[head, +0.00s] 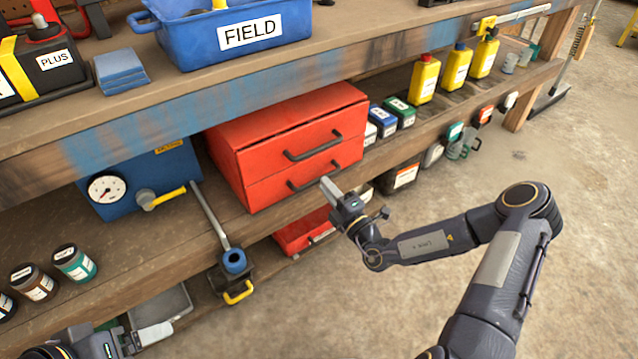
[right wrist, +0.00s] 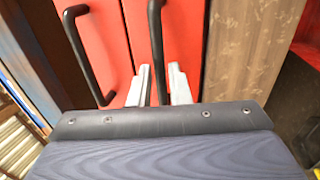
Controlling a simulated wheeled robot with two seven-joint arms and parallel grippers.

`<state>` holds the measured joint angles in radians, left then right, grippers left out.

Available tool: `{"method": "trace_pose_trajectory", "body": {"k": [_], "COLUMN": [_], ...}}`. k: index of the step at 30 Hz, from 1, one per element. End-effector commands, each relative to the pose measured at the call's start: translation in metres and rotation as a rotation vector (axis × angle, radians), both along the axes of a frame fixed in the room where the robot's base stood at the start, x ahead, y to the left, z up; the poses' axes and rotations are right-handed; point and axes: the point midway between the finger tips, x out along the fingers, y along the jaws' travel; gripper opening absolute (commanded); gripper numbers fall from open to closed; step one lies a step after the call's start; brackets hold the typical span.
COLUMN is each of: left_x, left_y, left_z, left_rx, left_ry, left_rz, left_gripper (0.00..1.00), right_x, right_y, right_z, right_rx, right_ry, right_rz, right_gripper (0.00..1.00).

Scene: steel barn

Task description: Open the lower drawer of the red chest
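The red chest (head: 240,160) stands on the middle shelf of the workbench. Its upper drawer (head: 300,138) and lower drawer (head: 270,189) both look flush with the chest, each with a black bar handle. My right gripper (head: 326,185) is at the lower drawer's handle (head: 300,184). In the right wrist view its two pale fingers (right wrist: 160,85) stand apart, one on either side of the lower handle (right wrist: 156,40), with a narrow gap. The upper handle (right wrist: 85,55) is outside the fingers. My left gripper (head: 135,340) is at the bottom left, partly cut off, its opening unclear.
A blue box with a gauge (head: 105,188) stands left of the chest, and small labelled boxes (head: 383,120) stand to its right. A tool with a long metal bar (head: 210,215) lies left of the chest's front. A red container (head: 303,232) is below. The concrete floor in front is open.

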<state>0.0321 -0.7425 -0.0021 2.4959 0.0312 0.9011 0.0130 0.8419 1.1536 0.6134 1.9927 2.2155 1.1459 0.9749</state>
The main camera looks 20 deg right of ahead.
Motion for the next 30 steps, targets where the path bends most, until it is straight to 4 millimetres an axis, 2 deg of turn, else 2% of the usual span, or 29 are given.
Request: {"method": "trace_pose_trajectory", "body": {"k": [3, 9, 17, 21, 30], "left_x": [0.0, 0.0, 0.0, 0.0, 0.0], "left_y": [0.0, 0.0, 0.0, 0.0, 0.0], "left_z": [-0.009, -0.014, -0.013, -0.013, -0.013], "left_rx": [0.0, 0.0, 0.0, 0.0, 0.0], "left_ry": [0.0, 0.0, 0.0, 0.0, 0.0], "left_rz": [0.0, 0.0, 0.0, 0.0, 0.0], "left_gripper": [0.85, 0.85, 0.85, 0.85, 0.85], "right_x": [0.017, 0.032, 0.034, 0.034, 0.033], "right_y": [0.007, 0.012, 0.013, 0.013, 0.013], "right_z": [0.002, 0.007, 0.008, 0.008, 0.008], "right_rx": [-0.002, -0.002, -0.002, -0.002, -0.003], "right_ry": [-0.004, -0.004, -0.003, -0.003, -0.002], "right_rz": [0.001, 0.001, 0.002, 0.001, 0.001], "right_gripper": [0.17, 0.17, 0.17, 0.01, 0.0]}}
